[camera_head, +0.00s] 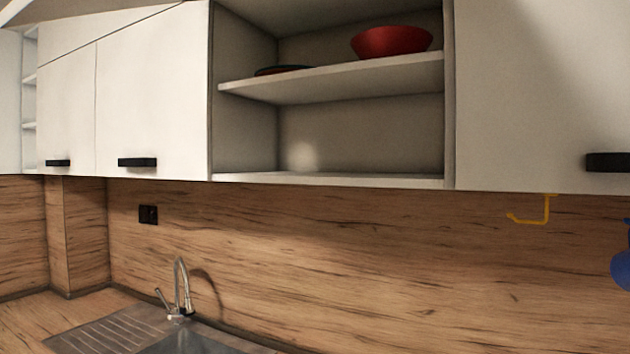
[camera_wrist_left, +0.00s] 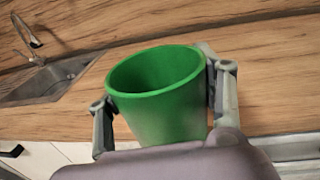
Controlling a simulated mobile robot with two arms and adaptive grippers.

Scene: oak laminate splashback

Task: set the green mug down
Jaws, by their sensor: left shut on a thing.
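The green mug (camera_wrist_left: 158,100) shows in the left wrist view, its open rim facing up and toward the camera. It looks empty inside. My left gripper (camera_wrist_left: 162,97) is shut on it, with one finger on each side of its wall. The wooden counter (camera_wrist_left: 270,95) lies behind and around the mug in that view; I cannot tell whether the mug's base touches it, as the base is hidden by the gripper. The head view shows neither the mug nor either gripper.
The sink (camera_wrist_left: 45,82) and faucet (camera_head: 180,287) are to the left. Open cupboard shelves (camera_head: 330,82) hold a red bowl (camera_head: 391,42) and a dark plate (camera_head: 283,70). A yellow hook (camera_head: 532,212) hangs under the right cabinet. Counter right of the mug is clear.

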